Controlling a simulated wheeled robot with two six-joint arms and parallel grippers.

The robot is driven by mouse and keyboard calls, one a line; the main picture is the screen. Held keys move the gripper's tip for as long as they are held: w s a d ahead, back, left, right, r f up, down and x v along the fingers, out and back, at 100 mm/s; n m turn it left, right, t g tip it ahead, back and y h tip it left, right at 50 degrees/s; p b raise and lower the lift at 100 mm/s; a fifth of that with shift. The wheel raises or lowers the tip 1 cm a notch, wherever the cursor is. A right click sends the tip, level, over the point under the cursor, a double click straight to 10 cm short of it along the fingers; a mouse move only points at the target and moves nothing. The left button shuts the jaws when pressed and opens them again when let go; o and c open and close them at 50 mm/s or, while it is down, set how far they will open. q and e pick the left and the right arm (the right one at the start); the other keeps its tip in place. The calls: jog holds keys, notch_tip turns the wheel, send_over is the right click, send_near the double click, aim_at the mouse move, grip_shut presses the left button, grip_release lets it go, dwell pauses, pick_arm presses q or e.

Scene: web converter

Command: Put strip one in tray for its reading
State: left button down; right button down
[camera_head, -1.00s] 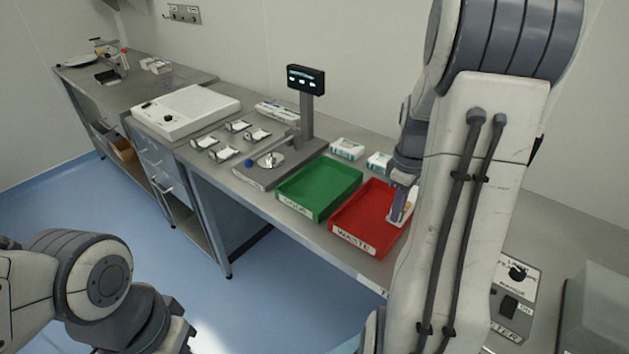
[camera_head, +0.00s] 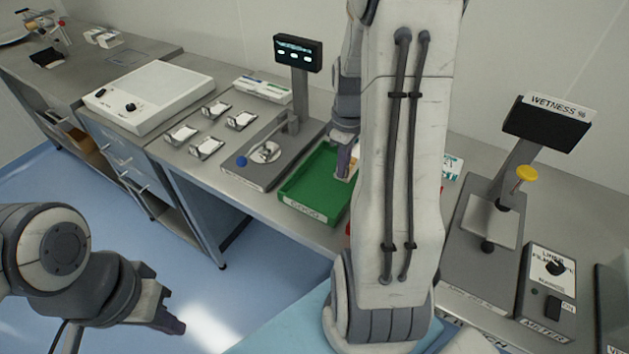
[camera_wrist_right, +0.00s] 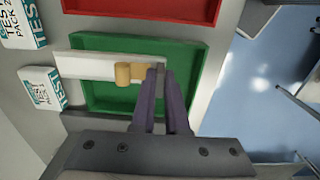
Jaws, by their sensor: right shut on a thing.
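My right gripper (camera_wrist_right: 165,78) is shut on a white strip (camera_wrist_right: 85,66) with a tan, rounded piece on it, close to the fingers. In the wrist view, the strip lies across the green tray (camera_wrist_right: 195,95) and past its left wall; whether it touches is unclear. In the head view, the right gripper (camera_head: 345,165) is over the right part of the green tray (camera_head: 287,194), whose front label is hard to read. The red tray (camera_wrist_right: 140,8) is beside the green one. My left gripper (camera_head: 168,308) is low over the floor; its jaw gap is unclear.
A device with a lit display (camera_head: 298,50) stands left of the green tray, near several small white-topped holders (camera_head: 182,134). A white box (camera_head: 148,97) is farther left. A wetness meter (camera_head: 546,122) stands at right. Test packs (camera_wrist_right: 40,87) sit beside the trays.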

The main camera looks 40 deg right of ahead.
jog(key=w+a+f, duration=0.2)
jog(key=w+a+f+p, duration=0.1)
jog(key=w+a+f, duration=0.1)
jog(key=a, duration=0.1)
jog(key=shift+w, duration=0.15)
notch_tip(320, 180, down, 3)
jog(key=shift+f+p, duration=0.15)
jog(key=shift+p, duration=0.35)
jog(key=shift+f, duration=0.35)
jog(key=shift+f, duration=0.2)
jog(key=c, duration=0.9)
grip_release()
